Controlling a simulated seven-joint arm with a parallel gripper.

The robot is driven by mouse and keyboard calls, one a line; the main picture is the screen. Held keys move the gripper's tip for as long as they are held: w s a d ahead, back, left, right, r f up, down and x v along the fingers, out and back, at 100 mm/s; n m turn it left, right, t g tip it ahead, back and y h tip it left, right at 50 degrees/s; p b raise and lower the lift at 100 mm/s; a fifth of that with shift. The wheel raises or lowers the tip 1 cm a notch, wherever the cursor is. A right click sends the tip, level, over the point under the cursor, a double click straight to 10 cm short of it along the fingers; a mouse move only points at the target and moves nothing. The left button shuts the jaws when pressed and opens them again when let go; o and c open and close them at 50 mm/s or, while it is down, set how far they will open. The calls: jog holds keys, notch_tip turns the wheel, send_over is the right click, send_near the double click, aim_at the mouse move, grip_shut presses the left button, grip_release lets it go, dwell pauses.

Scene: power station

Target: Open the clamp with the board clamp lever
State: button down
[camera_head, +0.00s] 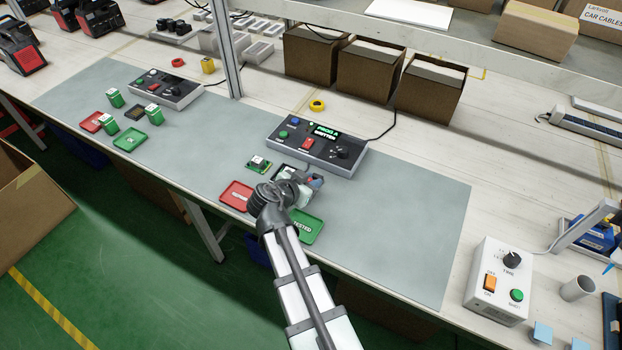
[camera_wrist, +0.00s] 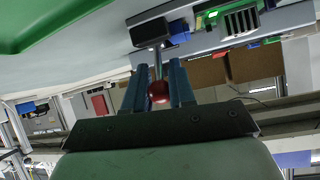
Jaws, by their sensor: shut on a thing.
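The board clamp (camera_head: 292,198) is a grey fixture on the mat in the head view, partly hidden by my arm. In the wrist view the board clamp lever shows a red ball knob (camera_wrist: 158,91) and a dark block (camera_wrist: 150,32) beyond it. My gripper (camera_wrist: 160,82) has its two blue fingers on either side of the red knob and is shut on it. In the head view the gripper (camera_head: 314,183) is small and mostly hidden behind my wrist, at the clamp's right side. The clamp's jaw position cannot be told.
A red tray (camera_head: 237,195) lies left of the clamp and a green "TESTED" tray (camera_head: 306,227) in front of it. A small green board (camera_head: 258,164) lies behind the red tray. A control box (camera_head: 316,145) stands behind the clamp. The mat (camera_head: 410,225) is clear to the right.

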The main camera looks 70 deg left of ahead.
jog(key=shift+d+f, duration=0.15)
jog(key=shift+f, duration=0.1)
jog(key=c, duration=1.3)
grip_release()
jog(key=shift+o, duration=1.3)
jog(key=shift+r, duration=0.1)
jog(key=shift+s, duration=0.1)
jog(key=v, duration=1.3)
jog(key=shift+s+d, duration=0.15)
jog(key=shift+s, duration=0.1)
jog(key=shift+r, duration=0.1)
